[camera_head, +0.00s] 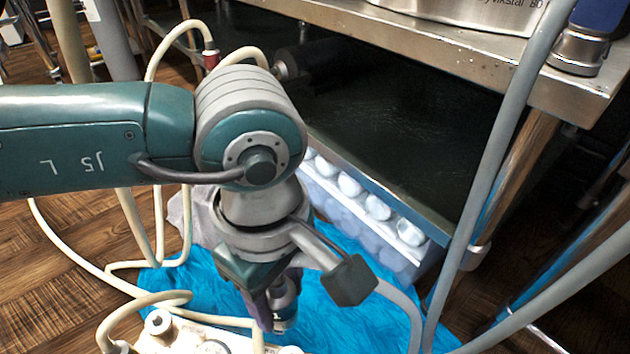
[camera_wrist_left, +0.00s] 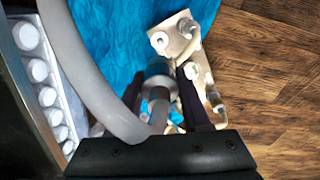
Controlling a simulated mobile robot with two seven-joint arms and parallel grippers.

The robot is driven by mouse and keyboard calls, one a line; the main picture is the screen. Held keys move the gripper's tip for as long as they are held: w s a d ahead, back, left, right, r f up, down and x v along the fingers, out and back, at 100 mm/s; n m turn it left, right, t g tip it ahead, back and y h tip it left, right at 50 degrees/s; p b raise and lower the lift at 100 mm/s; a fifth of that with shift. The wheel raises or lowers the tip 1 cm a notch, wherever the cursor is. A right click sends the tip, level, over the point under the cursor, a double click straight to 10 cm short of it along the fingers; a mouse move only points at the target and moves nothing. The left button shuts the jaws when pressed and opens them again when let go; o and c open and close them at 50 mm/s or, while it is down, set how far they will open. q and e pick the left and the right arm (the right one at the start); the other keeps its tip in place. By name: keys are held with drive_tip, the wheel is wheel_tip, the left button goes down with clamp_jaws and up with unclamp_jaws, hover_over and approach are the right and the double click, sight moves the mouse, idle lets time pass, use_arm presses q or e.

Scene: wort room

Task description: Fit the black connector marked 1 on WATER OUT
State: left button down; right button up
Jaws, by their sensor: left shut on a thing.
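My left gripper (camera_head: 275,308) points down in the head view. In the left wrist view its two dark fingers (camera_wrist_left: 158,88) are closed on a hose connector (camera_wrist_left: 157,70). The connector looks grey and metallic, also in the head view (camera_head: 287,303), and a grey hose (camera_wrist_left: 90,65) runs to it. I cannot read a mark 1 on it. A pale fitting plate (camera_head: 185,340) with several ports lies at the bottom of the head view, cut off by the frame; it also shows past the fingers in the left wrist view (camera_wrist_left: 187,45). No WATER OUT label is legible. My right gripper is out of view.
A blue cloth (camera_head: 350,315) lies on the wooden floor. A crate (camera_head: 345,215) of white-capped bottles stands under the metal table (camera_head: 450,50). Cream hoses (camera_head: 75,250) loop on the left; a thick grey hose (camera_head: 485,170) hangs at the right.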

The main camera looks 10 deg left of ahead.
use_arm(q)
drive_tip(key=shift+r, duration=0.75)
drive_tip(key=shift+r+p, duration=0.1)
drive_tip(key=shift+p, duration=0.2)
drive_tip(key=shift+r+p, duration=1.95)
drive_tip(key=shift+r, duration=0.2)
